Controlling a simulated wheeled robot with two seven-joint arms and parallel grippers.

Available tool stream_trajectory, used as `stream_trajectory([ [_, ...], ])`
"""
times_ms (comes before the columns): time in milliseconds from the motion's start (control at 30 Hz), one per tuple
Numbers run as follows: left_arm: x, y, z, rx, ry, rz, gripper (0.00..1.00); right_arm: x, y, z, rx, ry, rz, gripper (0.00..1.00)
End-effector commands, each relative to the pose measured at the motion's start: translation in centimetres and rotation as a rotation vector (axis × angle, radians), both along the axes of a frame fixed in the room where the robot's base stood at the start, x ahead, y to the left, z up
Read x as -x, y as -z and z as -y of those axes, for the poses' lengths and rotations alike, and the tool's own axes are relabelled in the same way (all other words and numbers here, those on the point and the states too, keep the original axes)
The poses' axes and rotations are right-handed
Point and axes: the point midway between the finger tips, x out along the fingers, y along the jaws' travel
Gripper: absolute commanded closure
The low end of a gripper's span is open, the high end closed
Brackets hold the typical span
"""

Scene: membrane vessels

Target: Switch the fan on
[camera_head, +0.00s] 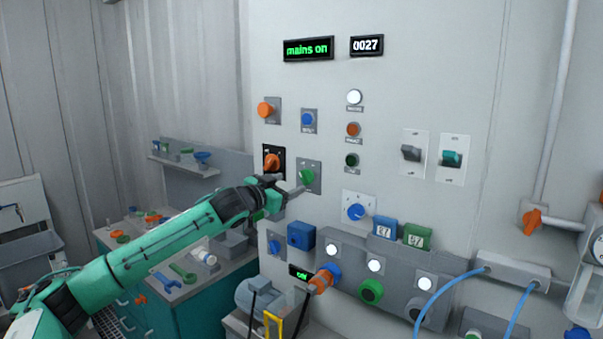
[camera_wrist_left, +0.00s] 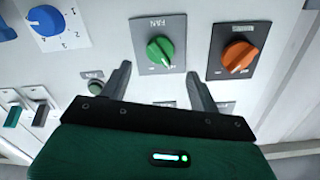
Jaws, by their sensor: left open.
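The fan switch is a green rotary knob (camera_head: 307,177) on a grey plate on the wall panel. In the left wrist view the green knob (camera_wrist_left: 160,50) sits under the printed word FAN, its pointer tilted. My left gripper (camera_head: 298,189) is at the knob, coming from the left. In the wrist view its open fingers (camera_wrist_left: 158,76) stand on either side of the lower part of the knob's plate, with nothing between them. Whether a finger touches the knob cannot be told. My right gripper is not in view.
An orange rotary knob (camera_head: 272,161) is close on the left, also in the wrist view (camera_wrist_left: 239,56). A blue dial (camera_head: 355,212) is at lower right. A display reads "mains on" (camera_head: 308,48). Below are sockets with an orange plug (camera_head: 321,281). A tool bench (camera_head: 190,290) stands left.

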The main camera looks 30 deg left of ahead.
Motion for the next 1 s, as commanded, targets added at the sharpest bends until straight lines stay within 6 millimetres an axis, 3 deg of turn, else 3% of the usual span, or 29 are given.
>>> stream_trajectory([
  [200,-4.0,-0.5,0.4,0.001,0.000,0.000,0.38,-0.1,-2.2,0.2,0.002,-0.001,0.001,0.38],
  [333,-5.5,-0.3,0.5,0.002,0.000,0.000,0.38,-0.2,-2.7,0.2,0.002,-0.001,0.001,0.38],
  [800,-6.7,0.0,0.5,-0.001,0.000,-0.001,0.38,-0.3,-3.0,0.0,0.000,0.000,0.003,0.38],
  [1000,-6.7,0.0,0.5,-0.001,0.000,-0.001,0.75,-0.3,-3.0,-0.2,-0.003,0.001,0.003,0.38],
])
